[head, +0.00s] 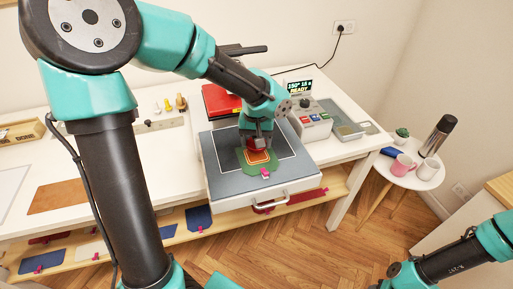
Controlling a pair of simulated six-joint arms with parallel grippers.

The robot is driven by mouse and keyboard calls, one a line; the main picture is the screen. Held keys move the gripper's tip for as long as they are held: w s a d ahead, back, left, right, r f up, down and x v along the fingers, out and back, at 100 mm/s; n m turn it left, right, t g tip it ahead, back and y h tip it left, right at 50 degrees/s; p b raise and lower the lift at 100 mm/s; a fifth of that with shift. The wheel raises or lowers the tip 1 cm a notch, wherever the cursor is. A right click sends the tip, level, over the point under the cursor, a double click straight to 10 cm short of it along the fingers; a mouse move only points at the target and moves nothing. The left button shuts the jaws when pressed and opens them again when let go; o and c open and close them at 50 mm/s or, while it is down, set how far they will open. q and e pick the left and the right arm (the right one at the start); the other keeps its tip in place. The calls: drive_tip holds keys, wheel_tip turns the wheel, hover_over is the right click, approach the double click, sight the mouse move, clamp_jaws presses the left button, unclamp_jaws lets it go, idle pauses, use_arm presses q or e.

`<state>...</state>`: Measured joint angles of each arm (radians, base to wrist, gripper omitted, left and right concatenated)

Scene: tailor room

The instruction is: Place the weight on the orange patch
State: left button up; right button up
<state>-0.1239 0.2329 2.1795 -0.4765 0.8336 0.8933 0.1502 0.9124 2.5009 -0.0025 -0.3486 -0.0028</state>
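The orange patch (258,157) lies on a green piece of fabric (243,161) on the grey press bed (225,180). My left gripper (257,141) reaches down over the patch from above. A dark red thing, which looks like the weight (257,146), shows between its fingers, and the fingers look shut on it. The weight is at the patch's far part, and the gripper partly hides it. I cannot tell whether it touches the patch. My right arm is at the lower right, with its gripper out of view.
A pink clip (265,173) sits at the fabric's near edge. A control box (311,119) with a lit display stands right of the bed. A round side table (408,176) holds mugs and a flask.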

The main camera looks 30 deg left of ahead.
use_arm(q)
drive_tip(key=shift+f, duration=1.75)
drive_tip(key=shift+f, duration=0.1)
drive_tip(key=o, duration=1.2)
drive_tip(key=shift+c, duration=0.2)
wheel_tip(320, 180, up, 12)
drive_tip(key=shift+r, duration=0.15)
